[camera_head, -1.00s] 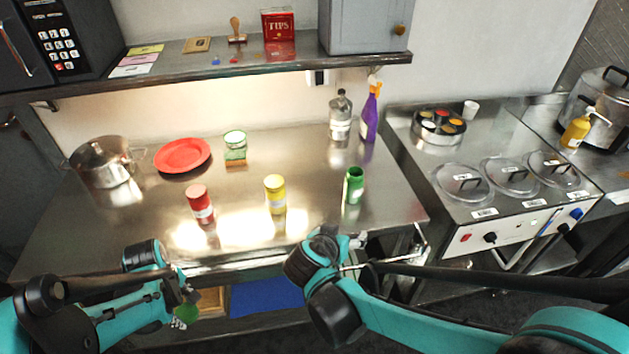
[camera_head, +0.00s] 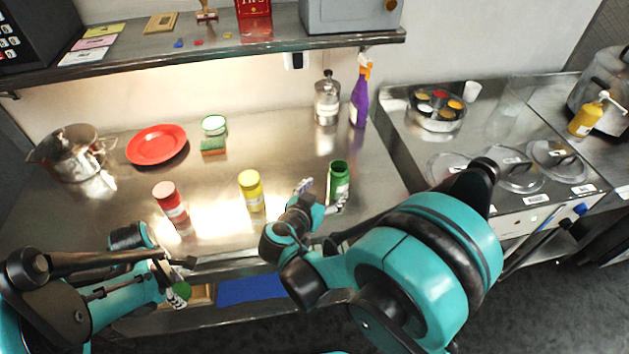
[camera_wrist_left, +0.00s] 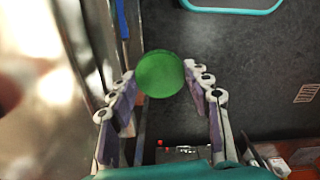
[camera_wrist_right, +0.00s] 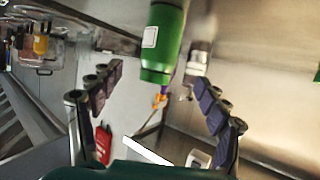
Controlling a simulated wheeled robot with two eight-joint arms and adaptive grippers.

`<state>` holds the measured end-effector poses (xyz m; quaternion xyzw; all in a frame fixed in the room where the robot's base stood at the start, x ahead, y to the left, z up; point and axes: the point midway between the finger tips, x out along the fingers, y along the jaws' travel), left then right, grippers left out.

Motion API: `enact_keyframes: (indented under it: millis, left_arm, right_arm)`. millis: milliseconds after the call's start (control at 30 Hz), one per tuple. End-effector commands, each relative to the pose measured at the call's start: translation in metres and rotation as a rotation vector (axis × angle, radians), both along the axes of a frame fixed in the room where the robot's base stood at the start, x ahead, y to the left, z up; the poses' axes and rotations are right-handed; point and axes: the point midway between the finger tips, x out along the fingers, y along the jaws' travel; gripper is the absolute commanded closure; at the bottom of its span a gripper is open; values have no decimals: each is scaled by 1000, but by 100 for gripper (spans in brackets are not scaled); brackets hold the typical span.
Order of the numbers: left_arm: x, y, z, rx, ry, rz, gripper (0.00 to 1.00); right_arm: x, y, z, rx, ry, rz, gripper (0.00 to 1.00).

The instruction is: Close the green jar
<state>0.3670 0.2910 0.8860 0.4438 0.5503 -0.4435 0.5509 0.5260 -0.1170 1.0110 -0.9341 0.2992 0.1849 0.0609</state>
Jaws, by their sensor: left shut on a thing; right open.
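The green jar (camera_head: 338,179) stands upright near the front right of the steel table, with no lid on its top. It also shows in the right wrist view (camera_wrist_right: 160,50), beyond and between the fingertips. My right gripper (camera_head: 321,196) is open, its fingers close to the jar; I cannot tell if they touch it. My left gripper (camera_head: 176,286) is shut on the round green lid (camera_head: 181,291), in front of the table's front edge. The lid shows as a disc (camera_wrist_left: 160,74) between the fingertips in the left wrist view.
A yellow jar (camera_head: 251,191) and a red jar (camera_head: 170,204) stand left of the green jar.

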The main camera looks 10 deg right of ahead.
Motion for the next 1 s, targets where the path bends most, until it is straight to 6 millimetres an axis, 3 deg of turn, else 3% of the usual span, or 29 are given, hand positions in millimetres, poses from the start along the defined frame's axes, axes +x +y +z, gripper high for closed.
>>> enact_keyframes:
  millis: [233,767,1000]
  left_arm:
    - [0,0,-13,0,0,-1,60]
    - [0,0,-17,0,0,-1,60]
    - [0,0,-32,0,0,-1,60]
  right_arm:
    - [31,-23,-18,-1,1,-3,24]
    - [40,-30,-23,0,0,-1,24]
    - [63,-48,-43,0,0,-4,24]
